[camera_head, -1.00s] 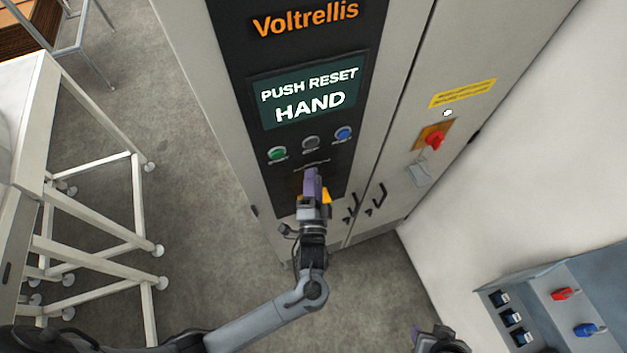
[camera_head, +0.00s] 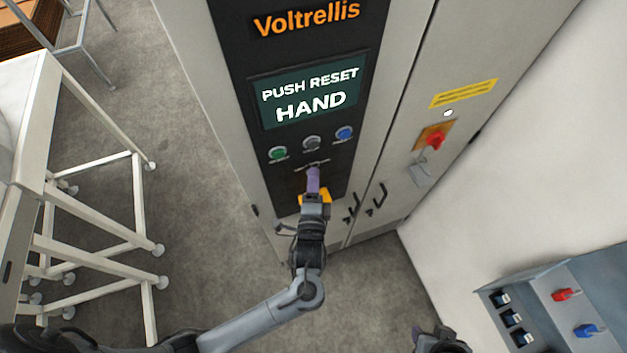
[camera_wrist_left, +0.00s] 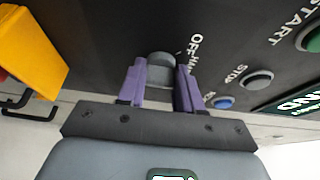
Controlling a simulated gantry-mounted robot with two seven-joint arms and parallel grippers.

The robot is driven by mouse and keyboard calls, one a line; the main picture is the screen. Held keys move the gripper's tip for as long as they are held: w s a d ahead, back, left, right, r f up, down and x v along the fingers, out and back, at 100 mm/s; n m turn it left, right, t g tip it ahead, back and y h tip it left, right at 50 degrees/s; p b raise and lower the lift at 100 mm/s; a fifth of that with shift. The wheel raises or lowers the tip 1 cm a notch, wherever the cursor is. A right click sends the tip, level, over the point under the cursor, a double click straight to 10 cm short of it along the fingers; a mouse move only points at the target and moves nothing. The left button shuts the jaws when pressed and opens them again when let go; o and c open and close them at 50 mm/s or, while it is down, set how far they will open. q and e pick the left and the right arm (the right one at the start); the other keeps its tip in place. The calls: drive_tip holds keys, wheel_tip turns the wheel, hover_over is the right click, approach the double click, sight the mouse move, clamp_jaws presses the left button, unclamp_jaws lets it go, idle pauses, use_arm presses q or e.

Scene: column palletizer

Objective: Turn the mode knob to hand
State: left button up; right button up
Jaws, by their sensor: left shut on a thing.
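The grey mode knob (camera_wrist_left: 160,68) sits on the dark panel of the cabinet, beside lettering that reads OFF and, partly covered, another word. My left gripper (camera_wrist_left: 162,88) is shut on the knob, with one purple finger on each side of it. In the head view my left gripper (camera_head: 313,180) reaches the panel below the row of buttons and hides the knob. The screen (camera_head: 310,95) reads PUSH RESET and HAND. My right gripper (camera_head: 440,340) shows only partly at the bottom edge; its fingers are unclear.
A green (camera_head: 278,153), a grey (camera_head: 311,143) and a blue button (camera_head: 344,133) sit just above the knob area. A yellow-orange part (camera_head: 325,197) is close beside my left gripper. A red switch (camera_head: 435,140) is on the right door. A white frame table (camera_head: 95,185) stands left.

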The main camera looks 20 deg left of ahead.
use_arm(q)
drive_tip(key=o, duration=1)
drive_tip(key=shift+o, duration=0.2)
drive_tip(key=b+v, duration=0.2)
drive_tip(key=v, duration=0.8)
drive_tip(key=shift+s+d+b, duration=0.15)
drive_tip(key=shift+s+b, duration=0.2)
drive_tip(key=shift+s, duration=0.05)
